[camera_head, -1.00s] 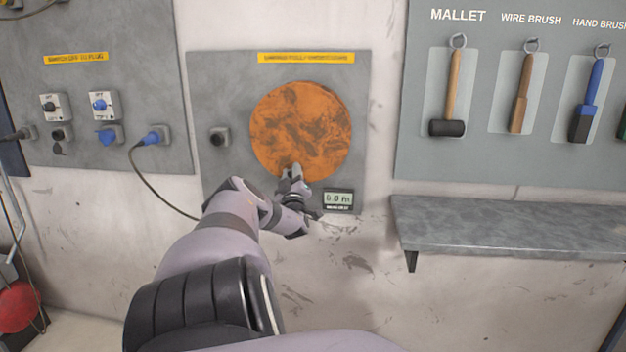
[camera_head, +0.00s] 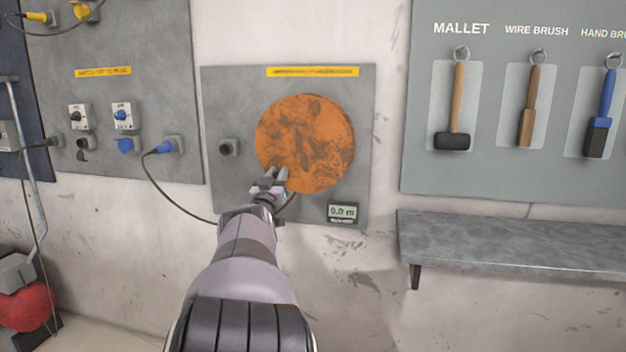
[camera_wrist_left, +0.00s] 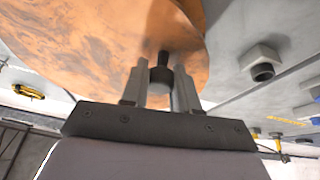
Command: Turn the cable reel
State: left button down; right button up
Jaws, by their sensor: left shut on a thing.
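The cable reel (camera_head: 308,140) is a round orange, rust-stained disc on a grey wall panel. It fills the upper left of the left wrist view (camera_wrist_left: 90,50). A dark knob-like handle (camera_wrist_left: 160,80) stands out from the reel's face. My left gripper (camera_head: 270,181) is at the reel's lower left edge, and in the left wrist view its fingers are shut around the handle. The handle is hidden by the fingers in the head view. A small display (camera_head: 342,212) below the reel reads 0.0 m. My right gripper is not in view.
A dark round socket (camera_head: 229,148) sits left of the reel. A panel (camera_head: 150,100) with switches and a plugged cable is further left. A tool board (camera_head: 500,180) with a mallet and brushes hangs at right, above a grey shelf (camera_head: 520,240).

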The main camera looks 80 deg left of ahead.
pick_arm(q)
jog(key=shift+r, duration=0.3)
jog(key=c, duration=0.9)
grip_release()
jog(key=shift+o, duration=0.2)
jog(key=shift+f, duration=0.1)
jog(key=shift+s+d+p, duration=0.15)
jog(key=shift+d+p, duration=0.05)
jog(key=shift+p, duration=0.45)
jog(key=p+v, duration=0.5)
jog(key=shift+f, duration=0.1)
jog(key=shift+p+v, duration=0.4)
jog(key=shift+v, duration=0.4)
